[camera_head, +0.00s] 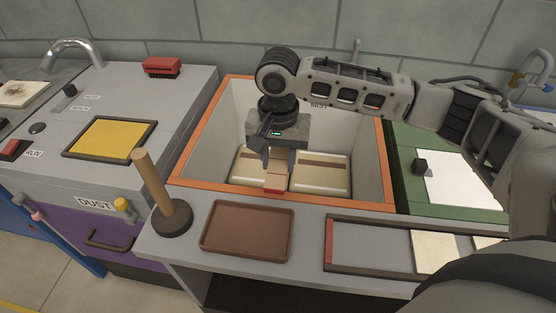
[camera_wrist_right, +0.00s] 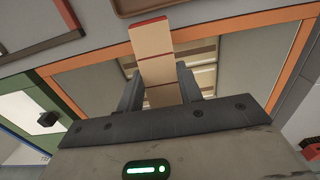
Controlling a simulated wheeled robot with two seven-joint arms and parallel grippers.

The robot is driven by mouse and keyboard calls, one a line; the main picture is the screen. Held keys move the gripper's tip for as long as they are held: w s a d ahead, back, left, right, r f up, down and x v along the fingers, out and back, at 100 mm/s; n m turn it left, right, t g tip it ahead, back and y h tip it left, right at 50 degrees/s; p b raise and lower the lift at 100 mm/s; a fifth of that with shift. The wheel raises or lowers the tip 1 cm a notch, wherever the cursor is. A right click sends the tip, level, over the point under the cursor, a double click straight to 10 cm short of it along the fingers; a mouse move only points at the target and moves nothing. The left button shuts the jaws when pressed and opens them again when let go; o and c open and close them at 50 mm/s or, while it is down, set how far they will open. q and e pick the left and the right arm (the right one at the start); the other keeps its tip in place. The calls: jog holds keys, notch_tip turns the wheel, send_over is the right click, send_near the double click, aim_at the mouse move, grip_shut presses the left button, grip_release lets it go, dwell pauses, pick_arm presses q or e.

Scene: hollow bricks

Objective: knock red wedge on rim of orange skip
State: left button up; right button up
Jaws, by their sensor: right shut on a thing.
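The wedge (camera_wrist_right: 153,50) is a pale tan slab with dark cross lines and a red end. My right gripper (camera_head: 278,158) is shut on it over the orange skip. In the head view the wedge (camera_head: 276,180) points down toward me, its red end at the skip's front rim (camera_head: 330,199). In the wrist view the wedge lies across the line of the orange rim (camera_wrist_right: 235,31), between my right gripper's fingers (camera_wrist_right: 160,92). I cannot tell whether it touches the rim. My left gripper is not in view.
Pale boxes with brown bands (camera_head: 320,172) lie inside the skip. A brown tray (camera_head: 247,229) and a wooden-handled plunger-like tool (camera_head: 160,193) stand in front. A dark-framed tray with pale slabs (camera_head: 375,247) is at front right. A yellow panel (camera_head: 110,138) is at left.

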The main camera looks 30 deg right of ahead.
aim_at(278, 176)
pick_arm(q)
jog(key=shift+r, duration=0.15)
pick_arm(e)
jog(key=shift+f, duration=0.1)
jog(key=shift+f, duration=0.1)
notch_tip(278, 176, down, 6)
jog(key=shift+r+b, duration=0.15)
jog(key=shift+b, duration=0.5)
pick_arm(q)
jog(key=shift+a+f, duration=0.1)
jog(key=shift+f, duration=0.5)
pick_arm(e)
jog(key=shift+w+r, duration=0.1)
jog(key=shift+r, duration=0.15)
jog(key=shift+c, duration=0.4)
